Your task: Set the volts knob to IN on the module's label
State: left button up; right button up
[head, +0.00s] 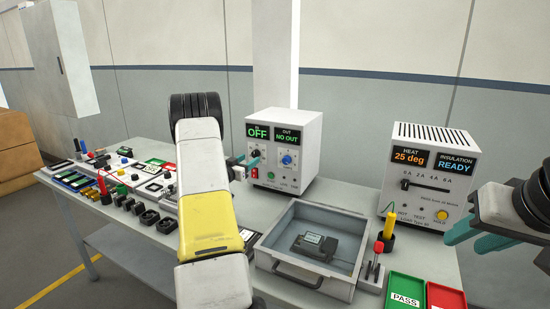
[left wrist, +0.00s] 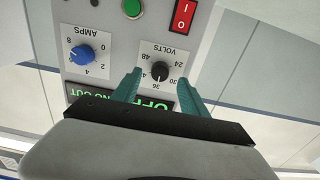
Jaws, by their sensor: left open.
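The white power supply (head: 284,150) stands on the bench, its screens reading OFF and NO OUT. Its black volts knob (left wrist: 160,71) shows upside down in the left wrist view, on a scale with 24, 30, 36 and 48; its pointer is too small to read surely. My left gripper (head: 246,163) is open at the panel; in the left wrist view its teal fingertips (left wrist: 159,82) lie on either side of the knob, contact unclear. The black module (head: 318,246) lies in the grey tray, its label too small to read. My right gripper (head: 477,236) is open and empty.
A blue amps knob (left wrist: 83,54) and a red switch (left wrist: 184,14) flank the volts knob. The grey tray (head: 287,263) stands in front of the supply. An insulation tester (head: 428,175) stands right, near green PASS (head: 406,289) and red bins. Small parts crowd the bench's left.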

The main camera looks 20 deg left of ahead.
aim_at(254, 156)
pick_arm(q)
jog(key=shift+w+d, duration=0.1)
jog(key=shift+w, duration=1.8)
grip_shut()
